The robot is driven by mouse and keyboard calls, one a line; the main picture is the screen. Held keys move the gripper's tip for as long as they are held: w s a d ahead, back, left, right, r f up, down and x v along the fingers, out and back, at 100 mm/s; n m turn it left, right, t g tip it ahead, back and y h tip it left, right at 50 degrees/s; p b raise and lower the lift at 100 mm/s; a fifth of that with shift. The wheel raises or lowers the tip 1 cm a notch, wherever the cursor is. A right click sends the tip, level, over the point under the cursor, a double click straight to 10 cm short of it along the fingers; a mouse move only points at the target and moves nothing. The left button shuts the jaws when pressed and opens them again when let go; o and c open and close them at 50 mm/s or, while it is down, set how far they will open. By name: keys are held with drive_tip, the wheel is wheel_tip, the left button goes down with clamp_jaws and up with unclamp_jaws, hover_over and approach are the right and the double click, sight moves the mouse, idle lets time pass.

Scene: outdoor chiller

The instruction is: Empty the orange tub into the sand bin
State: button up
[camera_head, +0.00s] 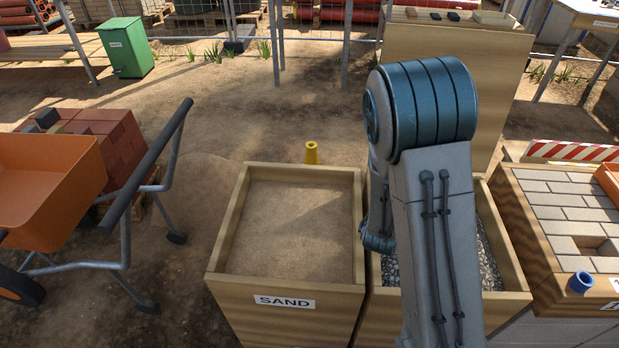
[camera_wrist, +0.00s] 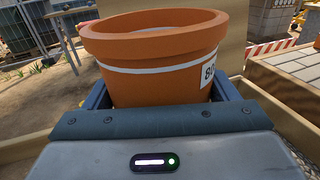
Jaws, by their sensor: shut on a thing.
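The orange tub (camera_wrist: 158,75) is in the wrist view. It has a thick rim, a white band and a white label at its right side. My gripper (camera_wrist: 160,98) is shut on it, with a blue finger on each side. The tub looks roughly upright, and its contents are hidden. The sand bin (camera_head: 280,325) is a wooden box labelled SAND in the middle of the head view, holding flat brown sand. My arm stands right of it, over the neighbouring bin. The gripper and tub are hidden behind my arm in the head view.
A wooden bin of grey gravel (camera_head: 490,245) adjoins the sand bin on the right. An orange wheelbarrow (camera_head: 45,190) stands left. A yellow cone (camera_head: 311,153) stands behind the sand bin.

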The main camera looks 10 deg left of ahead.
drive_tip(key=s+a+f+m+t+y+b, duration=0.1)
drive_tip(key=s+a+f+m+y+b, duration=0.2)
drive_tip(key=a+m+b, duration=0.4)
drive_tip(key=s+a+f+m+t+y+b, duration=0.2)
drive_tip(key=a+m+b, duration=0.4)
drive_tip(key=a+b, duration=1.5)
wheel_tip(320, 180, down, 3)
drive_tip(key=shift+s+a+r+m+t+y+b, duration=0.25)
drive_tip(key=shift+s+m+y+b, duration=0.2)
drive_tip(key=shift+s+b, duration=0.4)
drive_tip(key=shift+s, duration=0.1)
idle(0.9)
